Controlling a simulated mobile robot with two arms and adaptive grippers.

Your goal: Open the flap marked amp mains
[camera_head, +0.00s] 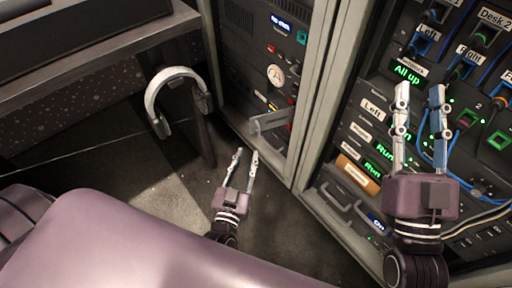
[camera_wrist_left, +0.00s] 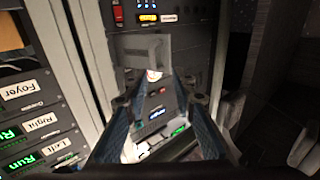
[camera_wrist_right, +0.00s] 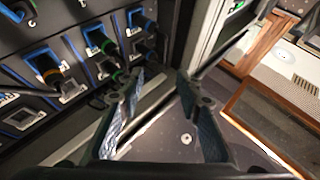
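A plain grey flap-like plate (camera_head: 270,122) juts out low on the front of the left rack. I can read no "amp mains" marking on it. It also shows in the left wrist view (camera_wrist_left: 145,48), beyond the fingertips. My left gripper (camera_head: 247,152) is open and empty, just below and left of the plate in the head view, apparently apart from it. Its spread fingers (camera_wrist_left: 160,103) show in the left wrist view. My right gripper (camera_head: 420,92) is open and empty in front of the right rack. Its fingers (camera_wrist_right: 160,85) stand apart in the right wrist view.
The right rack (camera_head: 345,80) holds amplifier units with green displays, labels and blue cables. A rack post (camera_head: 318,90) stands between the two racks. Headphones (camera_head: 178,85) hang at the desk (camera_head: 90,45) on the left. Bare floor (camera_head: 175,185) lies below the left rack.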

